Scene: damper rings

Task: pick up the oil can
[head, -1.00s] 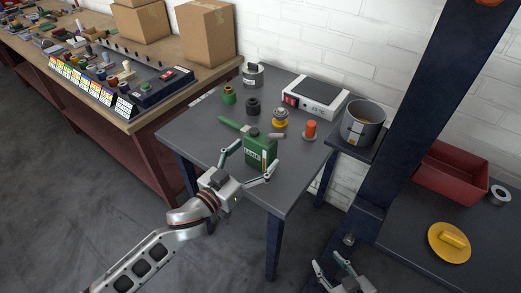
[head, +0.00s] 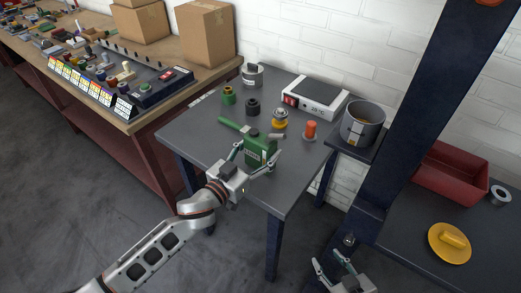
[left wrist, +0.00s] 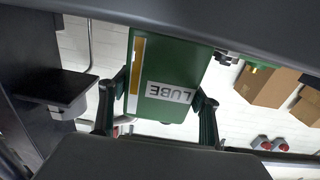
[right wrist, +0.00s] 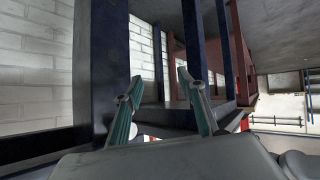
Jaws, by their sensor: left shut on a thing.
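The oil can (head: 262,148) is a green box-shaped can on the grey table (head: 200,134), near its front edge. In the left wrist view the can (left wrist: 170,70) shows a white LUBE label and a yellow stripe. My left gripper (head: 258,160) is shut on the can, with one finger against each side; its fingers also show in the left wrist view (left wrist: 158,100). I cannot tell whether the can is clear of the table top. My right gripper (head: 338,268) is open and empty, low at the front right, away from the can; its spread fingers show in the right wrist view (right wrist: 160,105).
Behind the can stand a black knob-like part (head: 253,107), a yellow-based part (head: 280,119), an orange-topped part (head: 310,131) and a green part (head: 229,96). A white scale (head: 315,97) and a grey pot (head: 362,124) are further back. A dark blue post (head: 408,100) rises at the right.

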